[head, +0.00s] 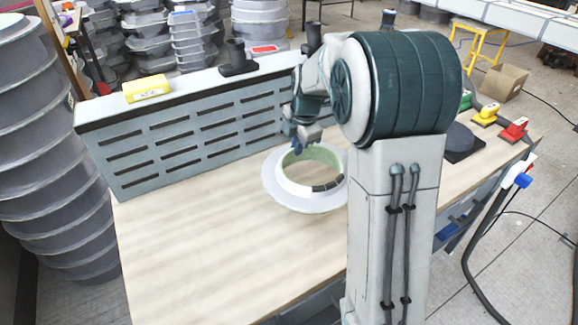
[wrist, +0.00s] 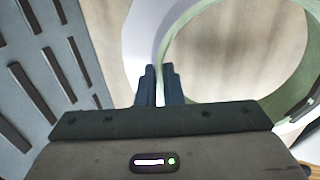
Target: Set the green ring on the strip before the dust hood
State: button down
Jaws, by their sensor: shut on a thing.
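The green ring (head: 320,154) has a pale green inner wall, a broad white flange and a dark band on its near side. It appears low over the wooden bench, in front of the dust hood (head: 200,122), a long grey box with slotted front. In the head view my gripper (head: 298,146) is at the ring's far left edge. In the wrist view the green ring (wrist: 287,98) fills the right side, and my gripper (wrist: 160,72) is shut on its wall. I cannot tell whether the ring touches the bench. No separately marked strip shows; bare wood lies before the hood.
A yellow block (head: 147,88) and a dark fitting (head: 238,60) sit on top of the hood. The bench (head: 190,255) is clear at left and front. Red and yellow tools (head: 513,130) and a dark disc-topped block (head: 462,142) stand at right, behind my arm.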

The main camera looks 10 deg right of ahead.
aim_at(288, 154)
jog(key=a+f, duration=0.1)
jog(key=s+a, duration=0.1)
jog(key=shift+s+a+f, duration=0.15)
jog(key=shift+a+f, duration=0.2)
jog(key=shift+a, duration=0.05)
jog(key=shift+s+p+x, duration=0.2)
jog(key=shift+p+x, duration=0.05)
jog(key=shift+x, duration=0.75)
jog(key=shift+s+p+x, duration=0.25)
jog(key=shift+x, duration=0.75)
jog(key=shift+d+f, duration=0.15)
jog(key=shift+f, duration=0.05)
jog(key=c, duration=1.6)
grip_release()
jog(key=shift+r, duration=0.1)
